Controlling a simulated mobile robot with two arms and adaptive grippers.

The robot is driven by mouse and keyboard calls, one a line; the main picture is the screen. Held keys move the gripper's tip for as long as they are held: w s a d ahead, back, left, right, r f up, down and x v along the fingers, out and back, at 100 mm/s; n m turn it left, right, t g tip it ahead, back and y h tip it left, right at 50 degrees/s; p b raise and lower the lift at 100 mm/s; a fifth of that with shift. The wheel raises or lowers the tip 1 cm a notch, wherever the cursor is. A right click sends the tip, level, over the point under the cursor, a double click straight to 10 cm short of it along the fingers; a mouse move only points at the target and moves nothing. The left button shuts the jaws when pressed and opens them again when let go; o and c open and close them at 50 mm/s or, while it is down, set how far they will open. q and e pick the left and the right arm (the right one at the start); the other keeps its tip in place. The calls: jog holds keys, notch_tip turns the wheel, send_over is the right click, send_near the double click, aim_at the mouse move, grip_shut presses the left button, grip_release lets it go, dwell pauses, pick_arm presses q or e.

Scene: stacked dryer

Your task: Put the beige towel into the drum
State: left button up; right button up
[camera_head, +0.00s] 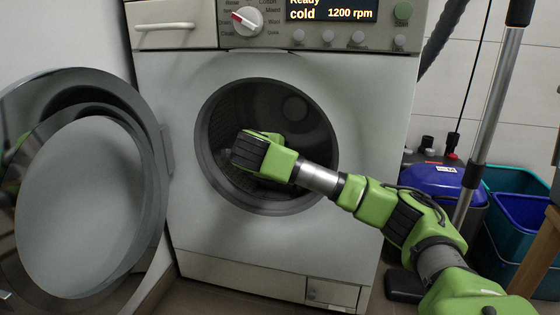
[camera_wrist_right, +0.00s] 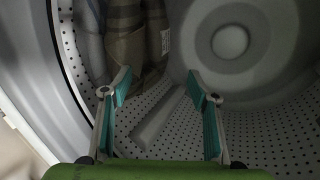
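The drum (camera_wrist_right: 265,125) is a perforated metal tub, and its round opening also shows in the head view (camera_head: 302,120). A brownish-beige striped cloth (camera_wrist_right: 130,35), which looks like the beige towel, lies inside the drum at the upper left of the right wrist view. A grey-blue cloth part (camera_wrist_right: 90,45) shows beside it; I cannot tell if it is the same piece. My right gripper (camera_wrist_right: 158,84) is inside the drum, open, with nothing between its fingers. The cloth is beyond its left finger. In the head view my right wrist hides part of the opening. My left gripper is not in view.
The round washer door (camera_head: 160,180) stands wide open at the left. The control panel (camera_head: 275,20) is above the opening. A blue-lidded bin (camera_head: 435,180) and teal and blue tubs (camera_head: 515,180) stand at the right, near a metal pole (camera_head: 492,95).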

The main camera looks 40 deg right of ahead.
jog(key=v, duration=1.2)
dwell(0.3)
